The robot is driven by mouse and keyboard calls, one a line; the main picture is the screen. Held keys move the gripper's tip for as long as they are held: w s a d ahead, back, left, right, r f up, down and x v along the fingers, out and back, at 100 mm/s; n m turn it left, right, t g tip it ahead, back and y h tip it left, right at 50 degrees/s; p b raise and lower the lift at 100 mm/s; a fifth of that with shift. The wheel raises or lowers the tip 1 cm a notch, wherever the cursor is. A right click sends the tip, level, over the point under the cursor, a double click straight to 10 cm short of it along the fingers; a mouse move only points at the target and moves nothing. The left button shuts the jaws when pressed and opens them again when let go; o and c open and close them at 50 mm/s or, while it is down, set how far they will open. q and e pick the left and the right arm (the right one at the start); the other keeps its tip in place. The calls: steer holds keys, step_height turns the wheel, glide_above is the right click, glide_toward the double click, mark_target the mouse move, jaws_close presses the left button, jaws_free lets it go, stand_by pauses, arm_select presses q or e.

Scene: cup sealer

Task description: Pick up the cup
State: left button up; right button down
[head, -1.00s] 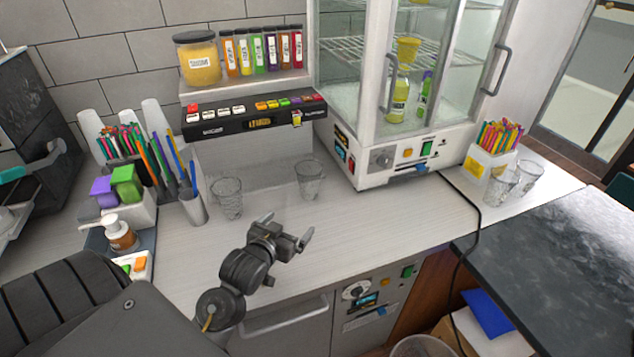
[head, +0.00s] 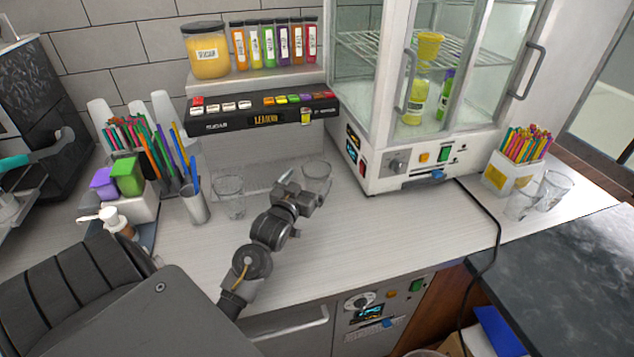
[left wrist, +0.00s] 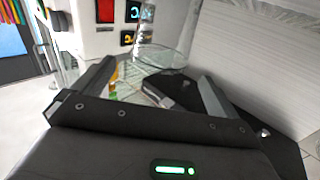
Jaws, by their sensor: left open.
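Two clear glass cups stand on the white counter: one cup (head: 230,199) to the left, and one cup (head: 317,171) to the right. My left gripper (head: 304,183) is open, just in front of the right cup, and overlaps its lower part in the head view. In the left wrist view, a clear cup (left wrist: 160,56) shows beyond and between the spread fingers of my left gripper (left wrist: 152,85). Whether a finger touches it, I cannot tell. My right gripper is not in view.
A metal holder (head: 194,206) with pens stands left of the cups. A white glass-door cabinet (head: 400,165) stands to the right. A black button panel (head: 262,116) is behind. Two more glasses (head: 553,190) are at far right.

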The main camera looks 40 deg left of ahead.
mark_target(311, 176)
arm_select(q)
steer(key=shift+w+r, duration=0.2)
steer(key=p+x, duration=0.2)
steer(key=x, duration=0.2)
steer(key=shift+w+a+f+p, duration=0.1)
steer(key=shift+w+f+p, duration=0.2)
steer(key=shift+w+p, duration=0.1)
steer(key=shift+s, duration=0.1)
steer(key=shift+c, duration=0.8)
steer(key=c, duration=1.1)
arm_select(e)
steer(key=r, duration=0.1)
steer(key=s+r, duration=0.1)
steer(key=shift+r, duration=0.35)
